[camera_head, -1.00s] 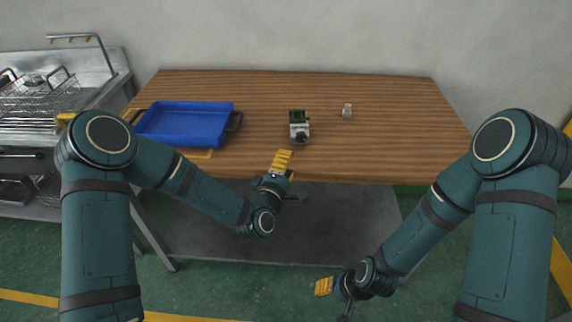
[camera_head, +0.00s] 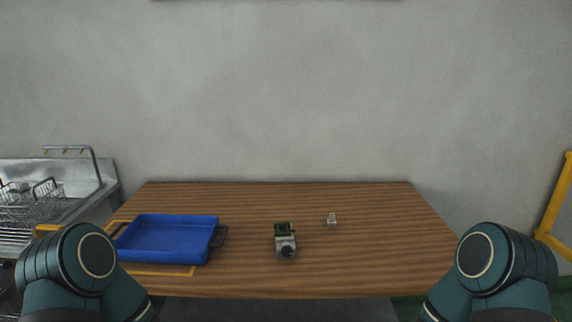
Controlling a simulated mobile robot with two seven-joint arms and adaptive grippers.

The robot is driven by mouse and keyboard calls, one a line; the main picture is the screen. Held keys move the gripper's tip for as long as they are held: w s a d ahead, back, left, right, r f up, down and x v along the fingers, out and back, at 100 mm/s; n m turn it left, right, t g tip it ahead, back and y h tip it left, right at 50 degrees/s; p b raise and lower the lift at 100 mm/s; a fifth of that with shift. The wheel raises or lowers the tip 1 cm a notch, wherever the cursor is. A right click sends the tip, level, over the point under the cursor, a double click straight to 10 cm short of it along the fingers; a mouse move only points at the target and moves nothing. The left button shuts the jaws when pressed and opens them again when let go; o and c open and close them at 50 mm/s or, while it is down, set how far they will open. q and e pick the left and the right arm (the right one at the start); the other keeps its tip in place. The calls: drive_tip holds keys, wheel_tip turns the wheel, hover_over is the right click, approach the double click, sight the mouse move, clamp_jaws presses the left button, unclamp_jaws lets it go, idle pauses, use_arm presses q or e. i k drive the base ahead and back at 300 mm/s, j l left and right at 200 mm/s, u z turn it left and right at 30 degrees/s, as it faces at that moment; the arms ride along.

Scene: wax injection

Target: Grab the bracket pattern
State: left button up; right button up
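A small green piece (camera_head: 284,229), which may be the bracket pattern, is at the back of a small grey-white device (camera_head: 285,246) on the wooden table (camera_head: 370,265). The device has a dark round part at its front. I cannot tell whether the green piece sits in the device or is part of it. A small pale, clear-looking object (camera_head: 331,220) stands apart to its right. Only the upper parts of my arms show at the lower left and lower right. Both grippers are below the picture.
A blue tray (camera_head: 170,219) with dark handles, looking empty, lies on the table's left inside a yellow outline (camera_head: 172,272). A metal sink unit with wire baskets (camera_head: 40,208) stands at the far left. A yellow frame (camera_head: 556,215) is at the right. The table's right side is clear.

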sight(281, 228)
drive_tip(key=i+j, duration=0.15)
drive_tip(key=j, duration=0.2)
drive_tip(key=i+j, duration=0.1)
drive_tip(key=j, duration=0.2)
drive_tip(key=i+j+z, duration=0.1)
drive_tip(key=j, duration=0.25)
drive_tip(key=i+j, duration=0.15)
drive_tip(key=j, duration=0.2)
